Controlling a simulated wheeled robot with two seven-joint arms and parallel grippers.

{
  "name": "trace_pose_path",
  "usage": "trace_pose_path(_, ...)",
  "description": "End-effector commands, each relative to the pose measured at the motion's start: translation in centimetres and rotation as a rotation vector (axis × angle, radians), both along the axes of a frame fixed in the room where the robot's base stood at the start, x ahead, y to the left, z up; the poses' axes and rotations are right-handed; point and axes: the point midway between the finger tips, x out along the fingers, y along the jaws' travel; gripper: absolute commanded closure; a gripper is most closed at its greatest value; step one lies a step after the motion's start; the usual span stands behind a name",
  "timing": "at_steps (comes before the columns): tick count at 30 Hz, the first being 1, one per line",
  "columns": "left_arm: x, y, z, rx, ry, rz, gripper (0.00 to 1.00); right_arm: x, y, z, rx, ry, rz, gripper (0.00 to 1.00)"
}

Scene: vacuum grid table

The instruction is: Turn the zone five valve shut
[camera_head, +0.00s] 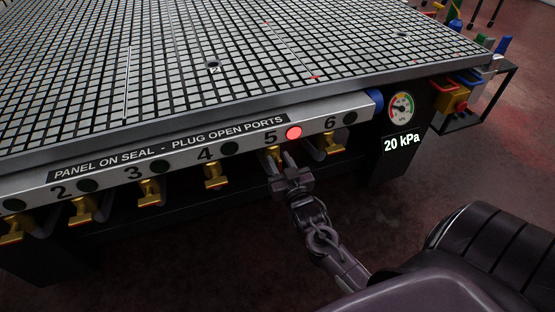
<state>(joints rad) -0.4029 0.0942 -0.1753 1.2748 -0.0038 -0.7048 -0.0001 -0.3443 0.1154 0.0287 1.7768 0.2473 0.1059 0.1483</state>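The zone five valve (273,152) is a yellow tap under the number 5 on the grey front rail (110,172). A red lamp (294,133) is lit beside that number. My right gripper (279,160) is at this valve, reaching up from below, its two fingers apart with the valve at their tips. The fingers partly hide the valve's handle, so I cannot tell its angle or whether the fingers press on it. My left gripper is not in view.
Yellow valves for zone four (214,178) and zone six (332,144) flank it, with hoses close by. Their lamps are dark. The grid table top (212,64) lies above.

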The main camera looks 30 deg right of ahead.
Motion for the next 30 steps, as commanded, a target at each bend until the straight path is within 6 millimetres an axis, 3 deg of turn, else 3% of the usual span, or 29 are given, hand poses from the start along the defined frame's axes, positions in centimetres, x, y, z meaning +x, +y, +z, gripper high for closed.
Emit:
trace_pose_path(4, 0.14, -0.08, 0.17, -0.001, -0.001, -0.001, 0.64, 1.08, -0.29, 0.01, 0.000, 0.000, 0.000, 0.67)
trace_pose_path(12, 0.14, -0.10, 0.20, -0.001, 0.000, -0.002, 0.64, 1.22, -0.32, -0.03, 0.000, 0.002, 0.000, 0.67)
trace_pose_path(20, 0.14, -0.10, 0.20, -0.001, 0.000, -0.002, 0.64, 1.20, -0.30, -0.04, 0.000, 0.002, 0.000, 1.00)
trace_pose_path(30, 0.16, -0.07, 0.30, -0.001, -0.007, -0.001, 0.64, 1.17, -0.35, 0.00, 0.022, -0.003, -0.001, 1.00)
